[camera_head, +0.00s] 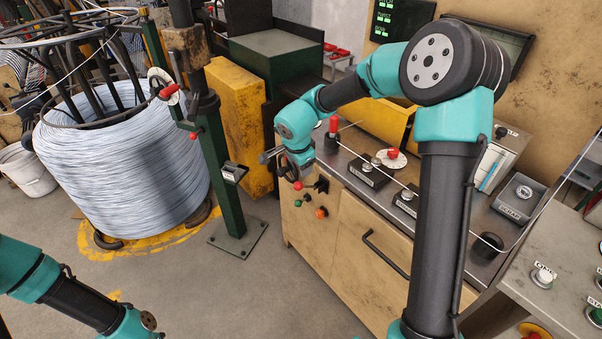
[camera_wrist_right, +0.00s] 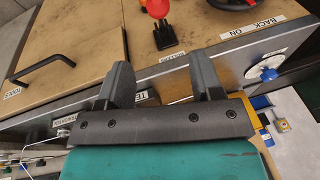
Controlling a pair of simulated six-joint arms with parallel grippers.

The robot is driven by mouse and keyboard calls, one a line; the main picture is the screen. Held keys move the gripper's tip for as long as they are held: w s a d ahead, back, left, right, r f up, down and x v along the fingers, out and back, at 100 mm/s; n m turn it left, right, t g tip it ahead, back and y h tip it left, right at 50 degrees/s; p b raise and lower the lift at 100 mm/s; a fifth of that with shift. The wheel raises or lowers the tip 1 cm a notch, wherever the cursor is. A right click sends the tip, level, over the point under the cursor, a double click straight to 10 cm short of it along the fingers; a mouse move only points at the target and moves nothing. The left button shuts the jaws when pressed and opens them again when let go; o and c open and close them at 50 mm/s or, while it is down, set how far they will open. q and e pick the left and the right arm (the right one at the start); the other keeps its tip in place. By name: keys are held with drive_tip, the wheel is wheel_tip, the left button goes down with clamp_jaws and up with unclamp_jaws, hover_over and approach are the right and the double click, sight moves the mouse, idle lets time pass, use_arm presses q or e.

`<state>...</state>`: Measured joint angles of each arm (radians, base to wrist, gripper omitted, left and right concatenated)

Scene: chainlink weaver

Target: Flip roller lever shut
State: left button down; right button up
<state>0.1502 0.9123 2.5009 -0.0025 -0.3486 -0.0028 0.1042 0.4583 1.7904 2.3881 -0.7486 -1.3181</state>
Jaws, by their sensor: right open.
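A lever with a red ball knob (camera_wrist_right: 157,8) and black base (camera_wrist_right: 165,37) is on the beige cabinet front in the right wrist view; a small label beside it is hard to read. What looks like the same lever hangs down in the head view, with its base (camera_head: 321,185) above the knob (camera_head: 321,212). My right gripper (camera_wrist_right: 162,66) is open and empty, its fingers pointing toward the cabinet front, apart from the lever. In the head view it shows partly (camera_head: 268,156), near the bench's left end. My left gripper is out of view; only its arm shows at bottom left.
A black handwheel (camera_head: 297,164) sits at the cabinet's left end, close to my right gripper. A black door handle (camera_head: 385,255) sticks out of the cabinet. A green post (camera_head: 228,185) and wire coil (camera_head: 125,165) stand left. Floor between post and cabinet is clear.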

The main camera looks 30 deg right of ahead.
drive_tip(key=v, duration=0.3)
drive_tip(key=shift+s+r, duration=0.1)
drive_tip(key=shift+r, duration=0.25)
drive_tip(key=s+d+f+n+t+h, duration=0.1)
drive_tip(key=s+f+n, duration=0.3)
drive_tip(key=f, duration=0.7)
drive_tip(key=s+d+f+n+t, duration=0.1)
drive_tip(key=s+f+n, duration=0.25)
drive_tip(key=f, duration=0.75)
drive_tip(key=s+a+f+n+g+y, duration=0.1)
drive_tip(key=s+a+f+n+y, duration=0.2)
drive_tip(key=s, duration=0.4)
drive_tip(key=s+a+f+n+g+y, duration=0.2)
drive_tip(key=s+a+f+n+y, duration=0.1)
drive_tip(key=s+a+f, duration=0.3)
wheel_tip(320, 180, down, 2)
drive_tip(key=shift+s+f+n+g+y, duration=0.1)
drive_tip(key=shift+s+n+g+y, duration=0.35)
drive_tip(key=shift+s, duration=0.55)
